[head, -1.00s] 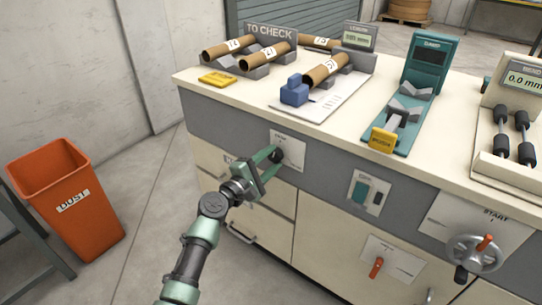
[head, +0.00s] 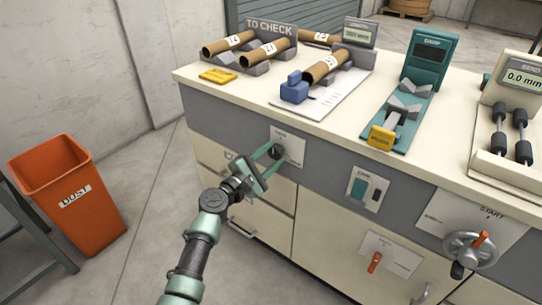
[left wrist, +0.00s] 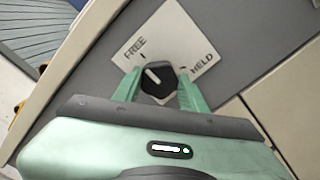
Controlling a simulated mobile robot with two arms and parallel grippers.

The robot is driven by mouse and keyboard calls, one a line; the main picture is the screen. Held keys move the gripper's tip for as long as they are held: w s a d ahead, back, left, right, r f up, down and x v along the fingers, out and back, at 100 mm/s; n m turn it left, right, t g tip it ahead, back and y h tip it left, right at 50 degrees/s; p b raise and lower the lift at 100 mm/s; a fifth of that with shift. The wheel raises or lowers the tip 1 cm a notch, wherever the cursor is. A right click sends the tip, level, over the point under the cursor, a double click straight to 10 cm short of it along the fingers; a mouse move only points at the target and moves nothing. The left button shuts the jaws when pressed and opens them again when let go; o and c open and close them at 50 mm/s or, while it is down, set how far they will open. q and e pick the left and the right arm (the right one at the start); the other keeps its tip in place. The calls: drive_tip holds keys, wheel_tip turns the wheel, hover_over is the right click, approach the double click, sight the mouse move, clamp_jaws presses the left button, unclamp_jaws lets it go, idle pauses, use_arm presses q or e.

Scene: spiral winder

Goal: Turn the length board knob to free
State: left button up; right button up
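The length board knob (left wrist: 159,79) is black with a white pointer line. It sits on a white plate (left wrist: 178,32) marked FREE and HELD. In the left wrist view the line points up and left, toward the FREE mark. In the head view the knob (head: 277,151) is on the bench's grey front panel. My left gripper (head: 272,156) reaches it from the front. Its green fingers (left wrist: 159,84) lie on either side of the knob, close against it, and look shut on it. My right gripper is not in view.
Above the knob, the length board (head: 325,100) with a blue stop (head: 294,90) and a cardboard tube (head: 325,67) lies on the benchtop (head: 240,98). A switch plate (head: 367,190) and a handwheel (head: 473,249) are to the right. An orange dust bin (head: 68,205) stands left.

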use_arm(q)
drive_tip(key=shift+o, duration=1.4)
drive_tip(key=shift+f, duration=0.1)
drive_tip(key=shift+s+a, duration=0.1)
drive_tip(key=shift+a, duration=0.05)
drive_tip(key=p+v, duration=0.1)
drive_tip(key=v, duration=0.6)
drive_tip(key=shift+s, duration=0.2)
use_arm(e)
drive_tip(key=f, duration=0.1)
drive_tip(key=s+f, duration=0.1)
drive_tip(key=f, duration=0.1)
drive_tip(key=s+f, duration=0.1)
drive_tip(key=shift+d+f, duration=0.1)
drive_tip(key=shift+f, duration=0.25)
use_arm(q)
drive_tip(key=shift+a, duration=0.15)
